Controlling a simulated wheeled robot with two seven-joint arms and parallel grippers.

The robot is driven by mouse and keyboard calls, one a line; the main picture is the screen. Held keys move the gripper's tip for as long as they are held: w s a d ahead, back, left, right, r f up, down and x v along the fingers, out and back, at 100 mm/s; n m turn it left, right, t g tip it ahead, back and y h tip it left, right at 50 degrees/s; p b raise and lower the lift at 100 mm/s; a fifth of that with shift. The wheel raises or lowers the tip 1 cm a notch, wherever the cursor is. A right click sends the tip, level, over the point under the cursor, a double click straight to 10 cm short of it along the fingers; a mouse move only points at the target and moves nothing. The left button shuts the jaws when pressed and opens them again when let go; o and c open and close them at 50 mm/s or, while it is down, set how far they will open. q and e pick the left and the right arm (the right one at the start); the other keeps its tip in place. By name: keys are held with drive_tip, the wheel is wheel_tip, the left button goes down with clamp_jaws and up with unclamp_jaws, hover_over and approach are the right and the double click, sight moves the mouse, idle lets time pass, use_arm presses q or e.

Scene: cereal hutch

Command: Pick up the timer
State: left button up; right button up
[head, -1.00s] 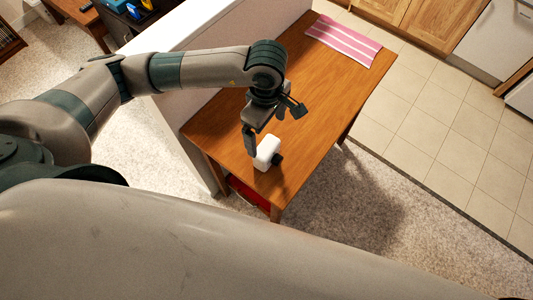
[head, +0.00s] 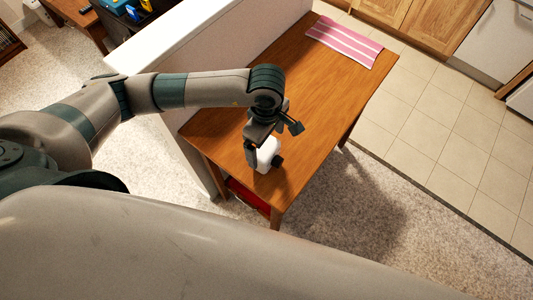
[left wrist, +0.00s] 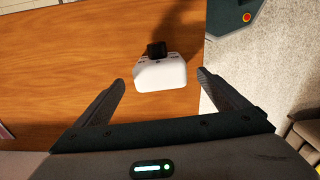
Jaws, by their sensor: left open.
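The timer (head: 266,155) is a small white block with a dark knob, standing on the wooden table (head: 330,85) near its front end. It also shows in the left wrist view (left wrist: 160,75), with its black knob on the far side. My left gripper (head: 272,145) is open just above the timer and partly hides it in the head view. In the left wrist view the open fingers lie to either side of the timer's near edge, with gaps between each finger and the timer. My right gripper is in neither view.
A pink striped cloth (head: 344,40) lies at the table's far end. A white half wall (head: 215,50) runs along the table's left side. A red thing (head: 248,194) sits under the table's front end. The tabletop between timer and cloth is clear.

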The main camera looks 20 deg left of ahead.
sight(267, 148)
use_arm(q)
drive_tip(key=shift+f+b, duration=0.45)
drive_tip(key=shift+f, duration=1.1)
drive_tip(key=c, duration=1.3)
